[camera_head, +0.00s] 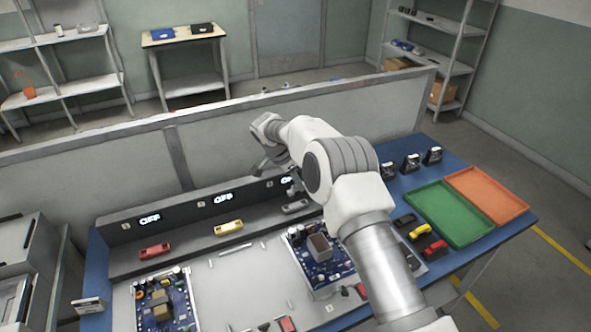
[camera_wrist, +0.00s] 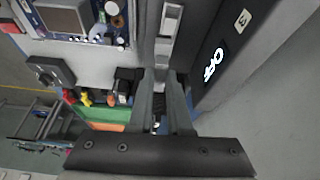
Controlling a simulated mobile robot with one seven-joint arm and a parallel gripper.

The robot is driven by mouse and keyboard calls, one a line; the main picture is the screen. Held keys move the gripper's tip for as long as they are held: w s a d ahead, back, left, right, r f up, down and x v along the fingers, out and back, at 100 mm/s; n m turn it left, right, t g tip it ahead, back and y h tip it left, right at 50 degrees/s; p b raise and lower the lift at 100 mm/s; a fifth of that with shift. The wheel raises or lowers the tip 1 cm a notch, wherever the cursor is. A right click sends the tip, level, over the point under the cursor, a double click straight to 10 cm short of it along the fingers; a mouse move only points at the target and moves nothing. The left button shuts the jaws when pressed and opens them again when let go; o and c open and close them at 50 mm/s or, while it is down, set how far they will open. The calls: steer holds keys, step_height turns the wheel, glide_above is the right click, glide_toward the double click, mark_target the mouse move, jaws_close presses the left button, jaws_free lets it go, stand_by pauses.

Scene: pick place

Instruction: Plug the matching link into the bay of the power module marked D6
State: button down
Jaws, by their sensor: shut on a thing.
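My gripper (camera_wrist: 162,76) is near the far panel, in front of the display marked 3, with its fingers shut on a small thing. The fingers mostly hide that thing, and its kind and colour are unclear. A grey link-like piece (camera_wrist: 168,30) lies just beyond the fingertips on the ledge; in the head view it (camera_head: 294,206) sits below the third display. A red piece (camera_head: 155,251) and a yellow piece (camera_head: 228,228) lie on the same ledge. Circuit-board modules (camera_head: 165,302) and (camera_head: 325,262) stand on the grey worktop. I cannot read a D6 mark.
A dark (camera_head: 404,220), a yellow (camera_head: 420,231) and a red piece (camera_head: 436,248) lie at the right, beside a green tray (camera_head: 412,200) and an orange tray (camera_head: 520,208). The panel with lit OFF displays (camera_head: 150,219) backs the ledge. My arm hides part of the worktop.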

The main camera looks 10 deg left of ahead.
steer(key=shift+a+f+m, duration=0.15)
steer(key=shift+a+f, duration=0.2)
steer(key=shift+f, duration=0.3)
steer(key=shift+a+f+m, duration=0.15)
steer(key=shift+a+f, duration=0.15)
steer(key=shift+f, duration=0.3)
steer(key=shift+w+f+b, duration=0.1)
steer(key=shift+f+b, duration=0.45)
steer(key=shift+f, duration=0.4)
steer(key=shift+f+b, duration=0.25)
steer(key=shift+b, duration=0.15)
steer(key=shift+b, duration=0.45)
steer(key=shift+f+b, duration=0.15)
steer(key=shift+b, duration=0.85)
steer(key=shift+f+b, duration=0.75)
steer(key=shift+b, duration=0.2)
stand_by(1.2)
steer(key=shift+c, duration=0.6)
jaws_free()
